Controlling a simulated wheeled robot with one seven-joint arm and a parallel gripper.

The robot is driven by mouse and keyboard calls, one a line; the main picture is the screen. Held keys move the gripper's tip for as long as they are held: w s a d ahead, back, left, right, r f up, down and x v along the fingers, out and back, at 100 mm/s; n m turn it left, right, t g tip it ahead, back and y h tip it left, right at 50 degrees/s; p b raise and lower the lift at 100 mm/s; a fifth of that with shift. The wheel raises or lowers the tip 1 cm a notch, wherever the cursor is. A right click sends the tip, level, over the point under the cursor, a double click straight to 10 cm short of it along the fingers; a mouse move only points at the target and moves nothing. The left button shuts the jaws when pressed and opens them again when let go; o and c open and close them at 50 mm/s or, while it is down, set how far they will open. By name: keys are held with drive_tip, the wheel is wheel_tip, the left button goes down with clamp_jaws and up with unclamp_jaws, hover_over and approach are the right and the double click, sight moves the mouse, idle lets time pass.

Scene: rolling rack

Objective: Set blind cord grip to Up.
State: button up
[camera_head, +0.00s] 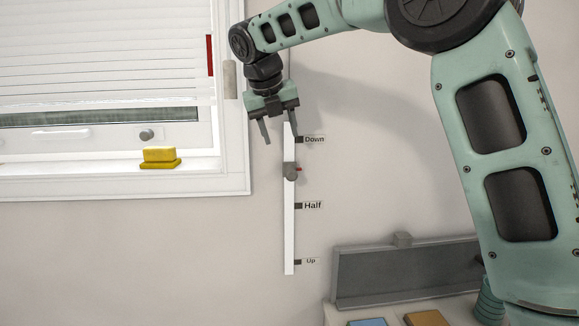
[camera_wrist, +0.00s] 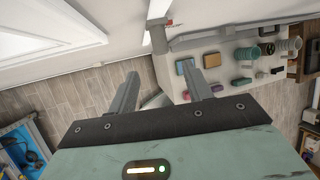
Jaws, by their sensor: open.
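The blind cord grip (camera_head: 291,171) is a grey block and knob with a red pointer on a white upright rail (camera_head: 289,235). Its pointer lies between the Down label (camera_head: 315,139) and the Half label (camera_head: 313,206), a little nearer Down. The Up label (camera_head: 311,261) is near the rail's lower end. My gripper (camera_head: 281,141) is open and empty, above the grip and apart from it, with its right finger overlapping the rail's upper part in the head view. In the wrist view the grip (camera_wrist: 158,38) appears beyond my open fingers (camera_wrist: 162,72).
A window with a white blind (camera_head: 100,60) is on the left, with a yellow block (camera_head: 159,157) on its sill. A grey panel (camera_head: 400,274) stands at lower right behind a surface with coloured blocks (camera_head: 425,318). The wall beside the lower rail is clear.

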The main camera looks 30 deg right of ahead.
sight(290, 169)
drive_tip(key=p+x, duration=0.2)
drive_tip(key=x, duration=1)
drive_tip(key=shift+w+f, duration=0.1)
drive_tip(key=shift+f, duration=0.05)
